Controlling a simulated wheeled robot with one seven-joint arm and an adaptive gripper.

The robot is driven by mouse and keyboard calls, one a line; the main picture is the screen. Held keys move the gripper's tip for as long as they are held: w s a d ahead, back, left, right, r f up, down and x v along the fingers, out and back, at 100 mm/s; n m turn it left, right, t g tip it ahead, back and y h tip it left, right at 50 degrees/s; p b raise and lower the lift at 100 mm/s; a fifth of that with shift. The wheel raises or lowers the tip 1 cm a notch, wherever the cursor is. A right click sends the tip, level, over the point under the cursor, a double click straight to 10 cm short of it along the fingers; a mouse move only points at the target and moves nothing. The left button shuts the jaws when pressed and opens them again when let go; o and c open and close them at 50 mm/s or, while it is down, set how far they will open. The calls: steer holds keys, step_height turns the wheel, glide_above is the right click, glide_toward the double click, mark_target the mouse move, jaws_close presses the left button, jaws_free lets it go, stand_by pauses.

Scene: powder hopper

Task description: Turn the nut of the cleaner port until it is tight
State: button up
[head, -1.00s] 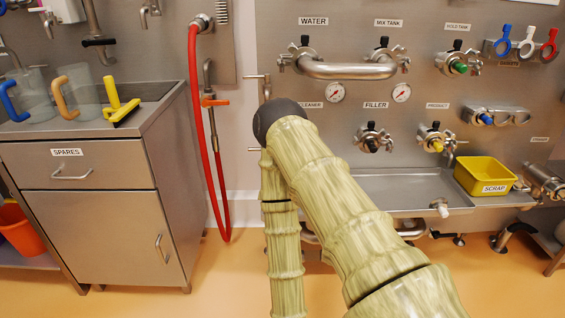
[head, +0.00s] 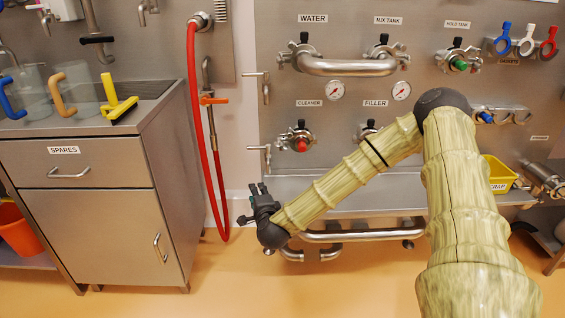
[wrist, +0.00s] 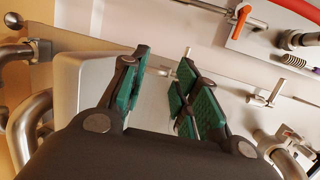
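The cleaner port (head: 298,141) is under the CLEANER label (head: 310,103) on the steel panel in the head view, with a red cap in its middle and a winged metal nut around it. In the wrist view a metal port with wing parts (wrist: 290,145) shows at the lower right, partly cut off; I cannot tell surely which port it is. My gripper (head: 258,190) is below and left of the cleaner port, apart from it, pointing up. In the wrist view the gripper's green-padded fingers (wrist: 163,88) are spread with nothing between them.
A steel pipe (head: 350,236) runs low under the panel and trough. A red hose (head: 200,130) hangs left of the panel, with small valves (head: 262,158) at the panel's edge. The spares cabinet (head: 95,220) stands left. A yellow scrap bin (head: 497,172) is partly behind my arm.

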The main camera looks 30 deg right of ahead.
mark_target(282, 148)
steer(key=w+d+r+m+h, duration=0.1)
steer(key=d+r+m+h, duration=0.4)
steer(key=d+r, duration=0.45)
steer(key=shift+m, duration=0.5)
steer(key=shift+f+b+x, duration=0.15)
steer(key=shift+b+x, duration=0.1)
steer(key=shift+x, duration=1.4)
steer(key=shift+f+b+x, duration=0.15)
steer(key=shift+b+x, duration=0.15)
steer(key=shift+x, duration=1.3)
steer(key=shift+f+b+x, duration=0.2)
steer(key=shift+b+x, duration=0.05)
steer(key=shift+x, duration=1.4)
steer(key=shift+s+d, duration=0.1)
steer(key=shift+d, duration=0.05)
steer(key=shift+c, duration=0.2)
jaws_close()
